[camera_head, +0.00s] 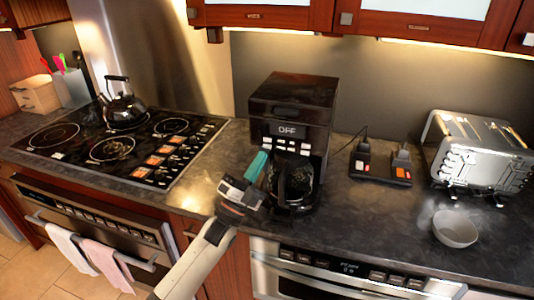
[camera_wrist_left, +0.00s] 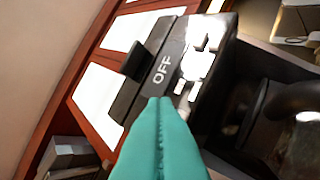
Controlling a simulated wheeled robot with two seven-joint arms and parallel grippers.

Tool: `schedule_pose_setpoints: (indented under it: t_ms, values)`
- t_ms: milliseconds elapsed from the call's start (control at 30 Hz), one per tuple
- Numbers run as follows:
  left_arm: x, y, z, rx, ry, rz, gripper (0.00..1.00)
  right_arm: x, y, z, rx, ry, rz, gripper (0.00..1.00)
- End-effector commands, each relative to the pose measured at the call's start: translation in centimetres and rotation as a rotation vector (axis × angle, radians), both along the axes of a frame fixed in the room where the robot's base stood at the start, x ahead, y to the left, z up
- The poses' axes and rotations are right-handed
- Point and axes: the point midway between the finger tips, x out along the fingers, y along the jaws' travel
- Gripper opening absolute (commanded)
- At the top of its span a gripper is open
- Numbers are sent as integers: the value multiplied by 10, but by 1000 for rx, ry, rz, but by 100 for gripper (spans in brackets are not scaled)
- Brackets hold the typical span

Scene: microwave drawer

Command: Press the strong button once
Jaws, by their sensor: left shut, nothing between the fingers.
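A black coffee maker (camera_head: 305,95) stands on the counter with its display (camera_head: 287,130) reading OFF. Rows of small pale buttons (camera_head: 286,145) sit just below the display; their labels are too small or washed out to read, so I cannot tell which is the strong button. The display (camera_wrist_left: 163,64) and buttons (camera_wrist_left: 190,80) also show in the left wrist view. My left gripper (camera_head: 262,156) has teal fingers, shut and empty, pointing up at the left side of the button panel. In the left wrist view its tips (camera_wrist_left: 159,101) overlap the panel's lower edge; contact cannot be told.
A glass carafe (camera_head: 294,183) sits in the coffee maker below the buttons. A black stand with two small items (camera_head: 380,170), a toaster (camera_head: 482,150) and a bowl (camera_head: 455,228) are to the right. A stove with a kettle (camera_head: 122,106) is to the left.

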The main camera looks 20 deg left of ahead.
Motion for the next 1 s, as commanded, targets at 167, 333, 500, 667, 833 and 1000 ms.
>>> schedule_pose_setpoints:
  t_ms: [167, 333, 500, 667, 833, 1000]
  values:
    - [11, -1, -1, -1, -1, 0, 0, 0, 0, -10, 0, 0, 0, 0]
    - [14, -1, 0, 0, 1, -1, 0, 0, 0, -10, 0, 0, 0, 0]
    - [13, -1, 1, -1, 0, -1, 0, 0, 0, -10, 0, 0, 0, 0]
    - [13, -1, 1, -1, 0, -1, 0, 0, 0, -10, 0, 0, 0, 0]
    - [13, -1, 1, -1, 0, -1, 0, 0, 0, -10, 0, 0, 0, 0]
    - [13, -1, 1, -1, 0, -1, 0, 0, 0, -10, 0, 0, 0, 0]
